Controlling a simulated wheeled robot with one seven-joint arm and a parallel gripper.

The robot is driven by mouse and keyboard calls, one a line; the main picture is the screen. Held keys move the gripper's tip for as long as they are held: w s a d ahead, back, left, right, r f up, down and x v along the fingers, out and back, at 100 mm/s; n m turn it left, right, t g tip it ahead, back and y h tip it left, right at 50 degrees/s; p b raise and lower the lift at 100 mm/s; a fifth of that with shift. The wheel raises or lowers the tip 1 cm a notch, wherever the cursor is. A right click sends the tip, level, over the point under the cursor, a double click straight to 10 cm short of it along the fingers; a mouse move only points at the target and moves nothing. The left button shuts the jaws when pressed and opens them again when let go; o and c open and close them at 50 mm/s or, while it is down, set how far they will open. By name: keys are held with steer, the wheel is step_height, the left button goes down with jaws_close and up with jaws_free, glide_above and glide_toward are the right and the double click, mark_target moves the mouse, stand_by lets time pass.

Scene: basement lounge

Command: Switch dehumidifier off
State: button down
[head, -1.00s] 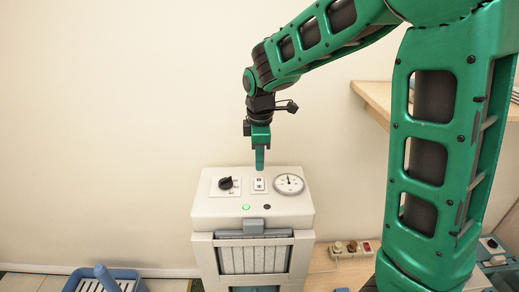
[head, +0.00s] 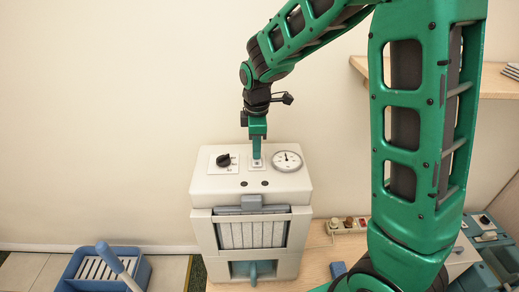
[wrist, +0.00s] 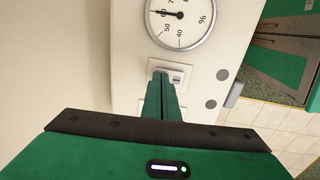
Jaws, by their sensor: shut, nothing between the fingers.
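The white dehumidifier (head: 205,187) stands upright against the wall. Its top carries a black knob (head: 223,160), a small switch plate (head: 257,167) and a round gauge (head: 287,161). Two small round lamps (head: 244,184) at the panel's front edge are both dark. My gripper (head: 256,157) points down with its fingers shut and empty. The tips are at the switch and hide part of it; they look to be touching it. In the wrist view the fingers (wrist: 163,88) reach the switch plate (wrist: 181,74), just below the gauge (wrist: 181,18).
A blue basket (head: 72,268) with a handle stands on the floor at the left. A wooden shelf (head: 490,80) is at the right. The wall behind is bare.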

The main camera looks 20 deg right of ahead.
mark_target(258, 165)
steer(key=shift+d+f, duration=0.15)
steer(key=shift+d, duration=0.05)
steer(key=shift+s, duration=0.15)
steer(key=shift+s+a, duration=0.3)
steer(key=shift+s, duration=0.35)
steer(key=shift+r, duration=0.2)
steer(key=shift+r, duration=0.5)
step_height(258, 165, up, 13)
steer(key=s, duration=0.1)
steer(key=shift+s+a, duration=0.2)
steer(key=shift+a, duration=0.1)
steer(key=shift+f, duration=0.15)
